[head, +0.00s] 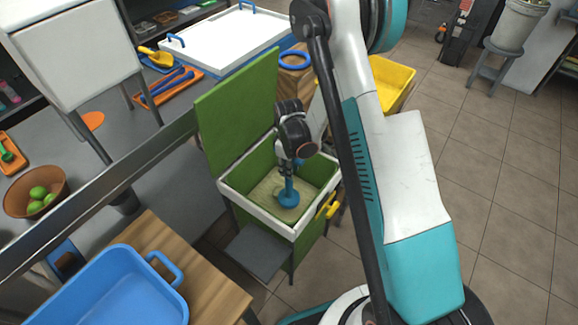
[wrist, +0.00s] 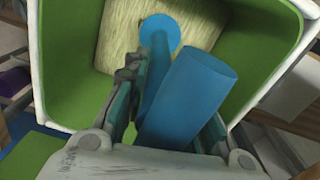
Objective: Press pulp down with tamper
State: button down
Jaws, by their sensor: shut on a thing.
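The blue tamper (head: 288,193) stands inside the green bin with its round foot on or just above the pale pulp (head: 262,192); I cannot tell if it touches. My gripper (head: 289,165) is shut on the tamper above the bin. In the wrist view, the gripper (wrist: 150,95) has the blue tamper (wrist: 190,95) between its fingers, and the foot shows against the pale yellow-green pulp (wrist: 120,40). The green bin has a white rim (head: 262,218), and its green lid (head: 240,105) stands open at the back left. My arm hides part of the bin's right side.
A grey shelf (head: 257,252) juts from the bin's front, and a yellow handle (head: 328,206) is on its right. A blue tub (head: 120,290) sits on a wooden table at the lower left. A yellow crate (head: 391,82) stands behind my arm.

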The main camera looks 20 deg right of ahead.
jog(key=shift+f, duration=0.3)
jog(key=shift+r, duration=0.1)
notch_tip(320, 180, up, 22)
jog(key=p, duration=1.1)
jog(key=shift+p, duration=0.4)
dwell(0.6)
